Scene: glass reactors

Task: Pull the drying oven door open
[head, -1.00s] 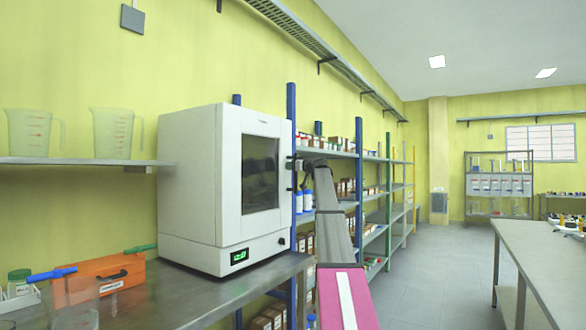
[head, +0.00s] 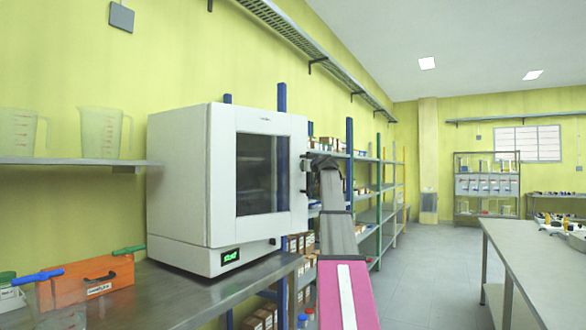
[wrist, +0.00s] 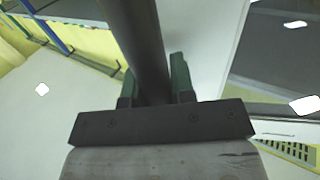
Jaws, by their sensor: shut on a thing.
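The white drying oven (head: 180,190) stands on a steel bench, with a green display at its lower front. Its door (head: 224,170) has a dark window and is ajar, its right edge standing out past the oven body. My gripper (head: 309,164) is at the door's right edge, partly hidden by my arm. In the wrist view its two dark green fingers (wrist: 155,86) are shut on the dark bar of the door handle (wrist: 133,35). The white door panel also shows there (wrist: 215,45).
Shelving with bottles and boxes (head: 360,185) stands behind my arm. An orange box (head: 95,281) and a blue-handled item lie on the steel bench (head: 175,300) at left. Another bench (head: 530,260) is at right, with clear floor (head: 430,245) between.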

